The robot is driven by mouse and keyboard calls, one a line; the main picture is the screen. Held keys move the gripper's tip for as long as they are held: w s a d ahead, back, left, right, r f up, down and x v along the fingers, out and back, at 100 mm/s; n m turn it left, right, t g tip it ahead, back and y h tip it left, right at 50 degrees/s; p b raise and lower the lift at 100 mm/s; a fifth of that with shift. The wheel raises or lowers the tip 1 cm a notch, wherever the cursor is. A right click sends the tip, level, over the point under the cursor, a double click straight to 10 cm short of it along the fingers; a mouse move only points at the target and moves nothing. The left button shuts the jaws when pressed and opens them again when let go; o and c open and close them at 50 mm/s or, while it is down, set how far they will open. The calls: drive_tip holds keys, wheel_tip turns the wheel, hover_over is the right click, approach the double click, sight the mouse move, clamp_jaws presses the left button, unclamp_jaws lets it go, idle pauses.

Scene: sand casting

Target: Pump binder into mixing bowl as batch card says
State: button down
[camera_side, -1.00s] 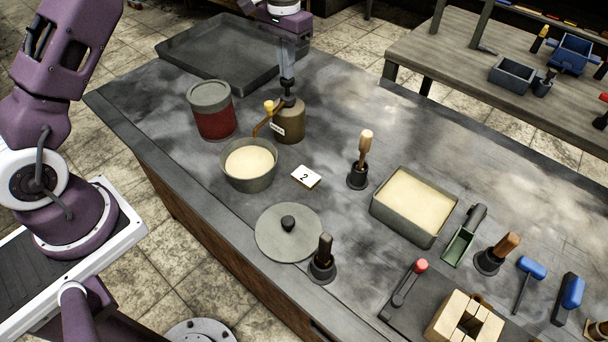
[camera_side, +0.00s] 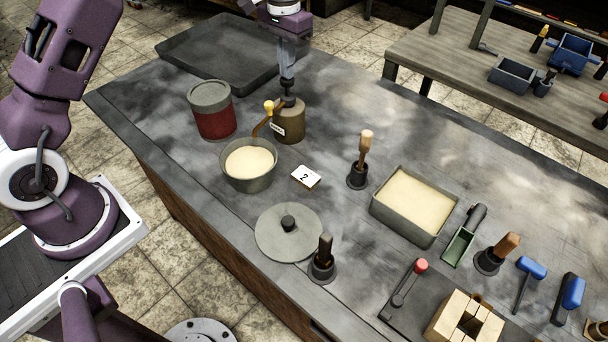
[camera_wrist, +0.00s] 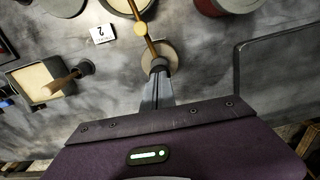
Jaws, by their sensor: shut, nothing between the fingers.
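The brown binder pump bottle (camera_side: 290,122) stands upright on the bench, with a brass spout ending over the mixing bowl (camera_side: 262,183). The bowl holds pale sand. The white batch card (camera_side: 306,177) reads 2 and lies right of the bowl; it also shows in the wrist view (camera_wrist: 103,33). My gripper (camera_side: 288,88) is shut, pointing down at the dark pump head on top of the bottle. In the wrist view the fingertips (camera_wrist: 158,72) are at the pump head. Whether they touch it is hard to tell.
A red-sided can (camera_side: 215,120) stands left of the bottle, and a dark tray (camera_side: 190,60) lies behind. A round lid (camera_side: 270,235), a rammer (camera_side: 365,148) in a holder and a sand-filled box (camera_side: 385,215) stand nearer and to the right.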

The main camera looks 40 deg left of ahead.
drive_tip(key=shift+f, duration=0.95)
drive_tip(key=shift+r, duration=1.4)
